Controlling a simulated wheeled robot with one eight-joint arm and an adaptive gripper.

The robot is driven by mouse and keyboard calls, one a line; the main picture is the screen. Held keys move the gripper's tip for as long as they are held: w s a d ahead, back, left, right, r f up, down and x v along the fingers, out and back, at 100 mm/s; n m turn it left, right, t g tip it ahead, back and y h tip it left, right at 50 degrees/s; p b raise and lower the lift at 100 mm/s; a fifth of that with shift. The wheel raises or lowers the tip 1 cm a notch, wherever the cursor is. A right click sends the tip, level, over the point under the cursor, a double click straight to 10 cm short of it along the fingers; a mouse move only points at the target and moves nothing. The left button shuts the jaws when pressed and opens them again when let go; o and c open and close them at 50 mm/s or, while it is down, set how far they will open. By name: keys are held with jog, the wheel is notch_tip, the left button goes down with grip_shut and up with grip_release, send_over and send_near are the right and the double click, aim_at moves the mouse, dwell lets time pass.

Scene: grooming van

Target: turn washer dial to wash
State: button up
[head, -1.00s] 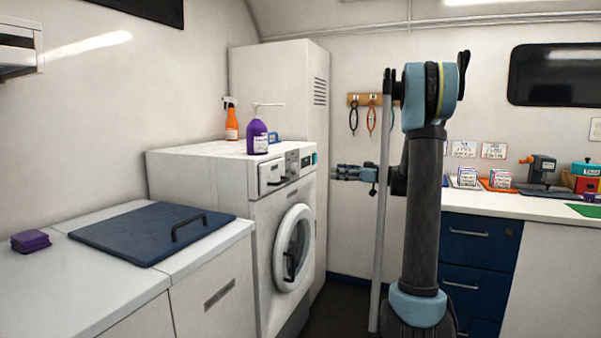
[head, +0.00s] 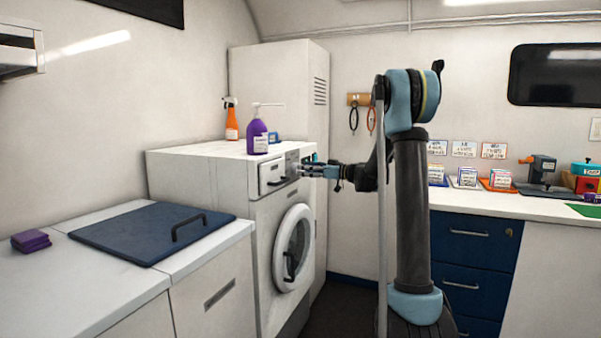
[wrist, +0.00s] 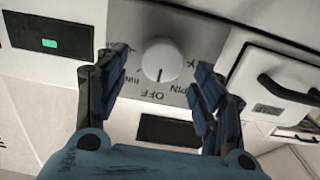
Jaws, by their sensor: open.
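The white washer (head: 268,232) stands left of my arm in the head view, its round door shut. In the wrist view the round white washer dial (wrist: 161,59) sits on a grey panel, between and just beyond my fingers. A thin dark mark on the dial points toward the printed word OFF; part of SPIN shows beside it, and other labels are partly hidden by my fingers. My gripper (wrist: 163,90) is open, with one finger on each side of the dial. Contact with it cannot be told. In the head view my gripper (head: 303,171) is at the washer's control panel and hides the dial.
A detergent drawer with a dark handle (wrist: 286,90) is right of the dial; a small display with a green light (wrist: 49,43) is left. A purple pump bottle (head: 257,137) and an orange spray bottle (head: 231,124) stand on the washer. A counter (head: 520,203) is at right.

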jog(key=shift+x, duration=1.35)
jog(key=c, duration=1)
jog(key=shift+w+d+f+m, duration=0.1)
jog(key=shift+m, duration=2.9)
jog(key=shift+w+d+f+m, duration=0.1)
jog(key=shift+m, duration=2.9)
jog(key=shift+w+f+m, duration=0.1)
jog(key=shift+m, duration=2.9)
